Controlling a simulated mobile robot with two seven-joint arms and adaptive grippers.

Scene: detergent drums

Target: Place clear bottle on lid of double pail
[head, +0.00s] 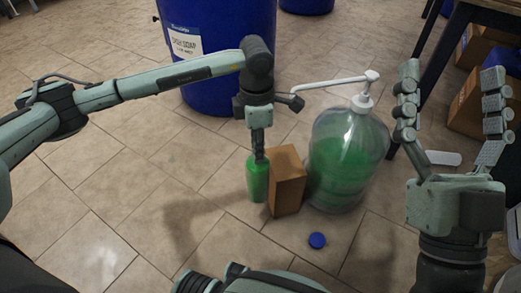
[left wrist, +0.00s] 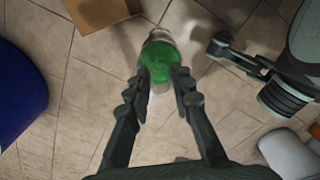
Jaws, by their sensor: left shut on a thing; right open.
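My left gripper (head: 258,155) is shut on a small clear bottle (head: 257,180) with green liquid. The bottle hangs below the gripper beside a brown box. The bottle (left wrist: 161,48) and the left gripper (left wrist: 160,82) also show in the left wrist view, with the fingers on either side of the bottle. I cannot tell how far the bottle is above the floor. My right gripper (head: 451,72) is open and empty at the right, fingers pointing up. I cannot make out a double pail or its lid in either view.
A large clear jug (head: 345,160) with green liquid and a white pump stands right of the brown box (head: 287,181). A blue cap (head: 317,240) lies on the floor. A blue drum (head: 222,80) stands behind. Cardboard boxes (head: 470,105) are at right.

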